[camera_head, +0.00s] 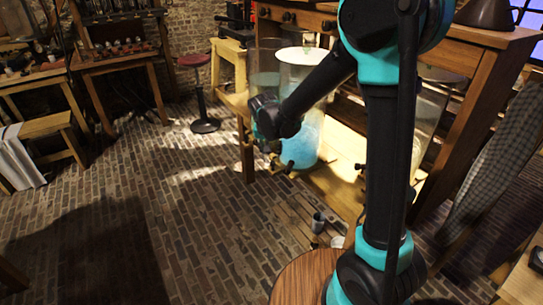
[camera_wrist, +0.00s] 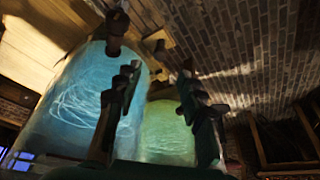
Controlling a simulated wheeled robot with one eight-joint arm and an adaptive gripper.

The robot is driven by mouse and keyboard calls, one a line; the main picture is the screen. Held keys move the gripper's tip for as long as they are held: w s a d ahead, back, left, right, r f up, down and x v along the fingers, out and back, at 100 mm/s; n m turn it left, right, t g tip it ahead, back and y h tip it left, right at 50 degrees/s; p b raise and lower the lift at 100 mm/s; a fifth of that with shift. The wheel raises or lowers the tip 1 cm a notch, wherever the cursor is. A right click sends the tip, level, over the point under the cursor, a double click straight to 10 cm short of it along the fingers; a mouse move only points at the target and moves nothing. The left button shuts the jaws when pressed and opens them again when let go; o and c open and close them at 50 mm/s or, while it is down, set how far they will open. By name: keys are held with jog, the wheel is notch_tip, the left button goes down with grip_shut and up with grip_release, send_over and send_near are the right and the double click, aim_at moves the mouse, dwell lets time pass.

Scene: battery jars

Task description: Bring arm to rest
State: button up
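My gripper (camera_head: 279,163) hangs in front of the glass battery jars at the end of my bent arm. In the wrist view its two dark fingers (camera_wrist: 157,78) stand apart with nothing seen between them, so it is open. A large glass jar with blue liquid (camera_head: 305,137) is just behind the gripper, partly hidden by my arm. It also shows in the wrist view (camera_wrist: 68,108), with a dark fitting (camera_wrist: 116,27) beside it. A greenish jar (camera_wrist: 168,130) shows between the fingers. I cannot tell whether the gripper touches a jar.
The jars stand by a wooden bench (camera_head: 485,37). Another glass jar (camera_head: 431,98) is right of my arm. A small metal cup (camera_head: 318,222) is low down near the bench. The brick floor (camera_head: 185,215) at left is mostly clear.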

jog(key=shift+s+r, duration=0.2)
jog(key=shift+r, duration=0.25)
jog(key=s+d+f+n, duration=0.1)
jog(key=s+d+f, duration=0.2)
jog(key=s+d, duration=1.9)
jog(key=d, duration=0.3)
jog(key=shift+s+n+y, duration=0.25)
jog(key=shift+n+y, duration=0.05)
jog(key=shift+n, duration=0.1)
